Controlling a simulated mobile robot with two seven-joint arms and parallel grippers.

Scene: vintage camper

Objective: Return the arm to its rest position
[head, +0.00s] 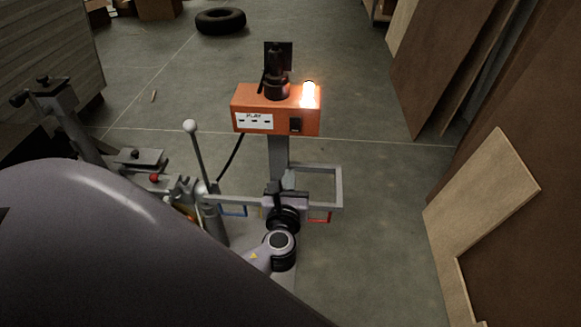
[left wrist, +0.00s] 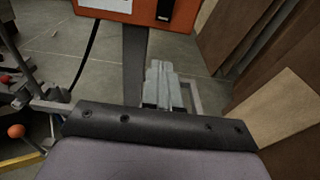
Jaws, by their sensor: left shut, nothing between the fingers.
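My left gripper (head: 289,181) is in the middle of the head view, in front of the grey post under an orange box (head: 276,107). In the left wrist view its two grey fingers (left wrist: 161,72) lie together with nothing between them. The fingers point toward the post and the grey side frame (head: 322,170); I cannot tell how close they are to it. Part of my arm, large and smooth grey, covers the lower left of the head view. My right gripper is not in view.
The orange box has a lit lamp (head: 309,95) and a black switch (head: 295,125). A lever with a white ball (head: 190,126) stands left of the post. Brown boards (head: 435,75) lean at the right. A tyre (head: 220,21) lies on the open floor behind.

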